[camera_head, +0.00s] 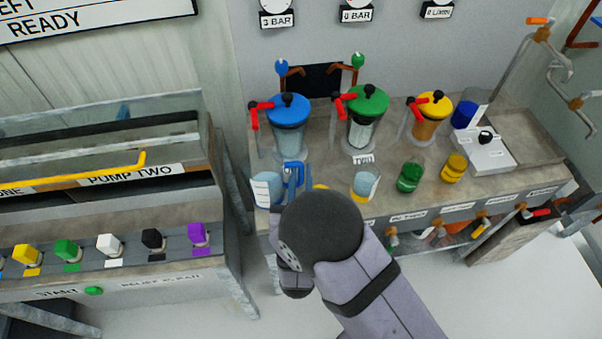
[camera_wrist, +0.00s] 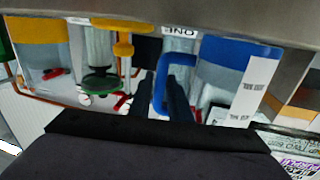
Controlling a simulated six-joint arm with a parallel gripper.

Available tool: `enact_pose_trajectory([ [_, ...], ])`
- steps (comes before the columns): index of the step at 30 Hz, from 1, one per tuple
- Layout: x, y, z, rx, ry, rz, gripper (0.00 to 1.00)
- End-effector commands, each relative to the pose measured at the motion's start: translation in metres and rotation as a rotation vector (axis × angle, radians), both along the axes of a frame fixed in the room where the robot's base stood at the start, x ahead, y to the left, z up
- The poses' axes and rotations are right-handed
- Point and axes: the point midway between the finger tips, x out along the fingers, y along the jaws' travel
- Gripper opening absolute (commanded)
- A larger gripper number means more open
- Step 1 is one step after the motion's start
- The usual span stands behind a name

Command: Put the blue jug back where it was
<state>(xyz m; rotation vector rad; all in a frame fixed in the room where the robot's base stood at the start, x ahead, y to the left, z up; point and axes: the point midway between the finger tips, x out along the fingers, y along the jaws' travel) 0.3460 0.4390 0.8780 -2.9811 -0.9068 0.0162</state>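The blue jug (camera_head: 267,190), clear with a white label and a blue handle (camera_head: 293,172), is at the bench's front left corner in the head view. In the wrist view, which is upside down, the jug (camera_wrist: 238,57) is right of my fingers, its handle (camera_wrist: 159,92) between them. My gripper (camera_wrist: 163,95) is closed narrowly around the handle. I cannot tell whether the jug's base touches the bench.
A row of lidded vessels, blue (camera_head: 289,125), green (camera_head: 366,120) and yellow (camera_head: 430,115), stands behind. A scale (camera_head: 485,150) sits further right. A pump panel (camera_head: 110,240) is left.

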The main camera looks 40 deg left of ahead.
Motion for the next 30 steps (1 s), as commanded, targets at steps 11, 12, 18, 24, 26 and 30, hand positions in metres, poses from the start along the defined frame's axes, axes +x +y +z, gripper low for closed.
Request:
enact_pose_trajectory([
  [11,0.000,0.000,0.001,-0.001,-0.001,0.000,0.31],
  [12,0.000,0.000,0.002,-0.001,-0.001,0.000,0.31],
  [18,-0.012,-0.007,0.001,-0.003,0.001,0.003,0.31],
  [24,-0.041,-0.025,0.001,-0.003,0.001,0.005,0.31],
  [26,-0.051,-0.031,0.001,-0.002,0.000,0.006,0.31],
  [30,-0.072,-0.045,0.001,-0.003,0.000,0.006,0.31],
])
